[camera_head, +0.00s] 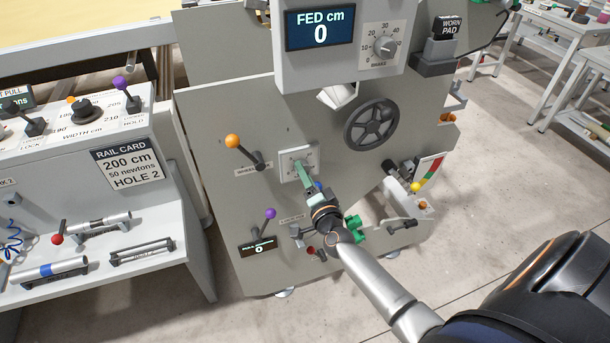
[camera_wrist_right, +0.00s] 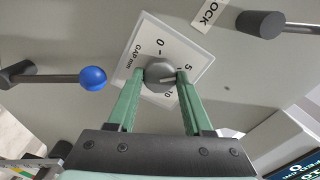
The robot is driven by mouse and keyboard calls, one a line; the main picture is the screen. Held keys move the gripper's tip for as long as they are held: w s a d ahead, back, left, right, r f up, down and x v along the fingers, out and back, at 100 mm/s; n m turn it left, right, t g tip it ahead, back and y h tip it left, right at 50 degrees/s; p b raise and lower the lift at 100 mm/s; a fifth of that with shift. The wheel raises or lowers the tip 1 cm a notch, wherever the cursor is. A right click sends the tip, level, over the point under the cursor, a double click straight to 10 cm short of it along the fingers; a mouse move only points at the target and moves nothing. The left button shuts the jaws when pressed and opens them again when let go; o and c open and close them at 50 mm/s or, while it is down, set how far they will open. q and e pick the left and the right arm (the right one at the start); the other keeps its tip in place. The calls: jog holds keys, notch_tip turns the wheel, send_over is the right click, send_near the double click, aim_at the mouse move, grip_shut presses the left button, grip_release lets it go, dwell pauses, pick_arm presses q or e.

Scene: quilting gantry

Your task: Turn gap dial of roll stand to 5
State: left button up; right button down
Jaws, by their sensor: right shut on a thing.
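The gap dial is a grey round knob (camera_wrist_right: 161,76) on a white square plate marked GAP mm (camera_wrist_right: 150,42), with 0, 5 and 10 around it. In the head view the plate (camera_head: 287,164) sits on the grey side panel of the roll stand (camera_head: 215,120). My right gripper (camera_wrist_right: 160,78) has its green fingers on both sides of the knob, shut on it. A pale line on the knob points to the right in the wrist view, roughly between 5 and 10. In the head view my right gripper (camera_head: 301,168) hides most of the knob. My left gripper is not in view.
An orange-ball lever (camera_head: 232,141) is left of the plate and a purple-ball lever (camera_head: 270,214) below it. A black handwheel (camera_head: 371,124) is to the right. A blue-ball lever (camera_wrist_right: 92,78) is beside the fingers. The FED display (camera_head: 320,28) reads 0.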

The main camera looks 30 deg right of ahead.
dwell(0.3)
jog(key=shift+c, duration=2.4)
grip_release()
jog(key=shift+o, duration=0.9)
jog(key=v, duration=1.2)
jog(key=shift+s+a+p, duration=0.15)
jog(key=shift+s+p, duration=0.1)
jog(key=shift+p, duration=0.1)
